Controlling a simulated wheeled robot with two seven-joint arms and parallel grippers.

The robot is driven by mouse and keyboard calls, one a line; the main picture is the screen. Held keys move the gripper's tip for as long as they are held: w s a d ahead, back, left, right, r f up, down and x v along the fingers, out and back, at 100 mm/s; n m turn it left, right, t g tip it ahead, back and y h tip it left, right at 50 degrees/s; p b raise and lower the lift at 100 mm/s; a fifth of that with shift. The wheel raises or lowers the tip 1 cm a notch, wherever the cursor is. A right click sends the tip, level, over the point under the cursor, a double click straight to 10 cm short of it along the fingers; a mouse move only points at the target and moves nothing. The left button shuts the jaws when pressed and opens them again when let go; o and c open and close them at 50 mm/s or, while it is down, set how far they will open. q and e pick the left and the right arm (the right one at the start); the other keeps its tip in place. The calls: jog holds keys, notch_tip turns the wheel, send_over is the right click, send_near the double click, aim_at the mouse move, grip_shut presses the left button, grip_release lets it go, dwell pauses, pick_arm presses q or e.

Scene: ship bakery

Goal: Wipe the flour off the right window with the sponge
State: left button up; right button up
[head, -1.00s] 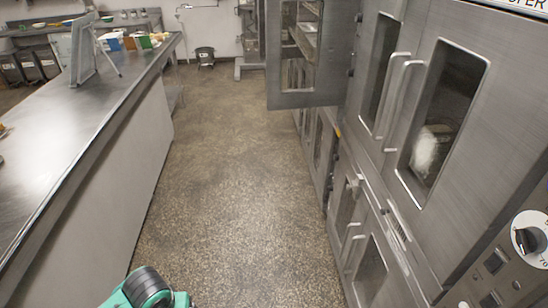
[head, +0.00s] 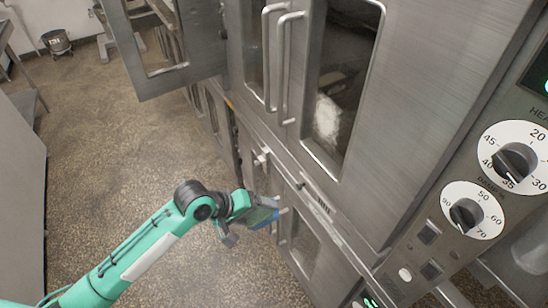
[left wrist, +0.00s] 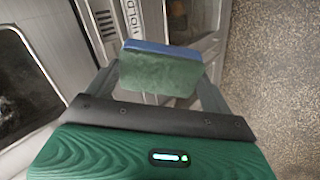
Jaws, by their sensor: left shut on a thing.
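The right window (head: 348,75) is dark glass in the upper oven door. A white flour patch (head: 327,118) lies on its lower left part. My left gripper (head: 270,212) is below and left of that window, in front of the lower oven doors. It is shut on the sponge (left wrist: 160,75), which has a green side and a blue side. In the head view the sponge's blue side (head: 264,221) shows at the gripper's end. The sponge is clear of the flour patch. My right gripper is not in view.
Two upright door handles (head: 283,65) stick out left of the right window. A door with a window (head: 155,35) stands open at the upper left. Control knobs (head: 515,163) are on the right. The speckled floor (head: 130,150) is open on the left.

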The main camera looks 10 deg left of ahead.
pick_arm(q)
jog(key=w+d+r+n+t+h, duration=0.1)
jog(key=r, duration=0.1)
jog(key=w+d+r+n+t+h, duration=0.1)
jog(key=d+r+t+h, duration=0.1)
jog(key=r, duration=0.1)
jog(key=w+d+r+t+h, duration=0.1)
jog(key=r+t, duration=0.1)
jog(key=r, duration=0.1)
jog(key=shift+w+d+r+n+b, duration=0.2)
jog(key=shift+w+r+n+b, duration=0.1)
jog(key=shift+w+n, duration=0.1)
jog(key=w+d+r+n+t+h+b, duration=0.1)
jog(key=w+d+r+t, duration=0.2)
jog(key=w+d+r, duration=0.2)
jog(key=shift+w+d+r+h, duration=0.15)
jog(key=shift+w+r+h, duration=0.1)
jog(key=shift+r+h, duration=0.2)
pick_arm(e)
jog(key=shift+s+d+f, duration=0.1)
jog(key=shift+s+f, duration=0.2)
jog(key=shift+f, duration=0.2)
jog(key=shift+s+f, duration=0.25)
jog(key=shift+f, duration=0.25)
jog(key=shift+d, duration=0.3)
pick_arm(q)
jog(key=shift+w+d, duration=0.3)
jog(key=shift+d, duration=0.15)
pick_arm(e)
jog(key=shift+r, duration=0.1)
